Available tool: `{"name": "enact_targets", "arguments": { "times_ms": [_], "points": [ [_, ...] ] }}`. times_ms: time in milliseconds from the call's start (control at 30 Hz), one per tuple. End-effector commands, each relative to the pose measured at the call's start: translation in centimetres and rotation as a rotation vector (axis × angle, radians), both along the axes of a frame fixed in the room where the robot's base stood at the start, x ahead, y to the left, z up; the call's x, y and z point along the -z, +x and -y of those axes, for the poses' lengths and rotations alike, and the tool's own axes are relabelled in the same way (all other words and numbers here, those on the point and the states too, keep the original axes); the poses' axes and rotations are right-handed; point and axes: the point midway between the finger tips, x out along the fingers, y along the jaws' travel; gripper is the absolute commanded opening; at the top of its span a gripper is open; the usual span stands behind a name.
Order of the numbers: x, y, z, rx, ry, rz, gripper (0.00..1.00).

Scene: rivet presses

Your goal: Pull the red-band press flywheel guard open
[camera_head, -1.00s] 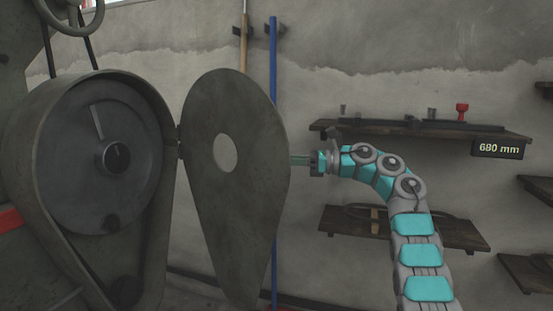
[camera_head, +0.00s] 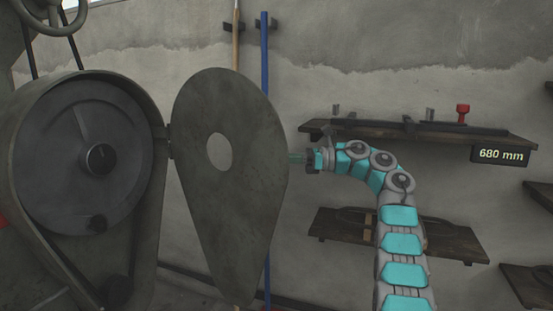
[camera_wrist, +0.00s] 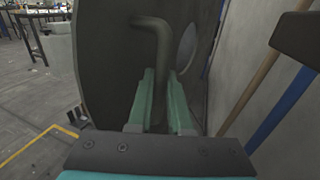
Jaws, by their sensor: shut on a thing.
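The flywheel guard (camera_head: 240,200), a dark grey teardrop plate with a round hole, stands swung open on its hinge at the right of the press housing (camera_head: 150,230). The flywheel (camera_head: 60,165) inside the housing is exposed. My gripper (camera_head: 297,158) is at the guard's right edge, its fingertips hidden behind the plate. In the wrist view, the guard (camera_wrist: 110,60) carries a bent grey handle (camera_wrist: 155,40), and the green fingers of my gripper (camera_wrist: 165,95) are closed around its lower part. A bit of red (camera_head: 3,220) shows at the press's left edge.
A blue pole (camera_head: 265,60) and a wooden pole (camera_head: 236,40) stand against the wall behind the guard. Wall shelves (camera_head: 430,135) with a 680 mm sign (camera_head: 500,155) are at right. In the wrist view, open floor (camera_wrist: 30,110) with a yellow line lies at left.

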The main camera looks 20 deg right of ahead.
Motion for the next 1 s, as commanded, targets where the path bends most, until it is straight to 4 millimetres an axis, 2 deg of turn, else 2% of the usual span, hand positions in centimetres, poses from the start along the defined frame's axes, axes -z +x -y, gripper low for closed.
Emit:
{"name": "enact_targets", "arguments": {
  "times_ms": [167, 200, 467, 1000],
  "points": [
    [0.01, 0.04, -0.21, -0.002, 0.0, -0.001, 0.0],
    [0.01, 0.04, -0.21, -0.002, 0.0, -0.001, 0.19],
    [0.02, 0.02, -0.08, -0.001, 0.0, -0.001, 0.47],
    [0.1, -0.03, -0.08, 0.004, 0.0, 0.001, 0.47]
  ]
}}
